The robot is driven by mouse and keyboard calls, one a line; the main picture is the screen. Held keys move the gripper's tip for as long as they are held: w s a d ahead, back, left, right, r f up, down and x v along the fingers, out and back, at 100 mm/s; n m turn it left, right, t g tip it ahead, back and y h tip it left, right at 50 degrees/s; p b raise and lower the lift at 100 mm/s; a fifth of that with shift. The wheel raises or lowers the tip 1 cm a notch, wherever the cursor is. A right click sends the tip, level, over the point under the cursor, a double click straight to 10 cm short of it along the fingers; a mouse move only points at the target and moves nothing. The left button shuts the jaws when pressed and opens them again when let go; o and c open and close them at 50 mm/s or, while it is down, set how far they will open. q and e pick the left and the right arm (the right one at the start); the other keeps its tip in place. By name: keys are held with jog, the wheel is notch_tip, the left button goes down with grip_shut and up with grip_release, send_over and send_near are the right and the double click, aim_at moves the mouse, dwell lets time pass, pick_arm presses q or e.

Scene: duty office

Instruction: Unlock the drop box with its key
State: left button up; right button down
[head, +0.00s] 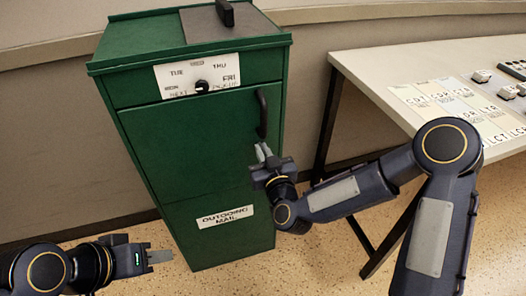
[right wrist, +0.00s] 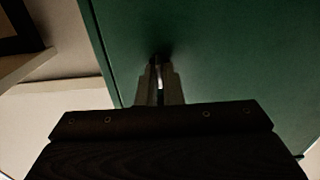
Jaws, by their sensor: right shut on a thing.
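The green drop box (head: 165,145) stands upright on the floor, with its door closed and a black handle (head: 262,114) at the door's right side. My right gripper (head: 263,152) is at the door's right edge, just below the handle. It is shut on a small thin thing, taken to be the key (right wrist: 160,82), mostly hidden between the fingers. In the right wrist view the fingertips (right wrist: 160,68) point at the green door face, close to it; the lock is hidden, and I cannot tell whether the key is in it. My left gripper (head: 160,257) is low at the left, away from the box.
The box has a day dial (head: 202,87), an "OUTGOING MAIL" label (head: 225,216) and a dark handle on its lid (head: 226,12). A white table (head: 395,65) with labelled cards and small items stands at the right. A wall runs behind; speckled floor is clear in front.

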jog(key=shift+d+f+m+b, duration=0.15)
jog(key=shift+m+b, duration=3.85)
jog(key=shift+m, duration=0.5)
jog(key=shift+d+f+m+b, duration=0.1)
jog(key=shift+m+b, duration=3.9)
jog(key=shift+m, duration=0.5)
jog(key=c, duration=1.6)
grip_release()
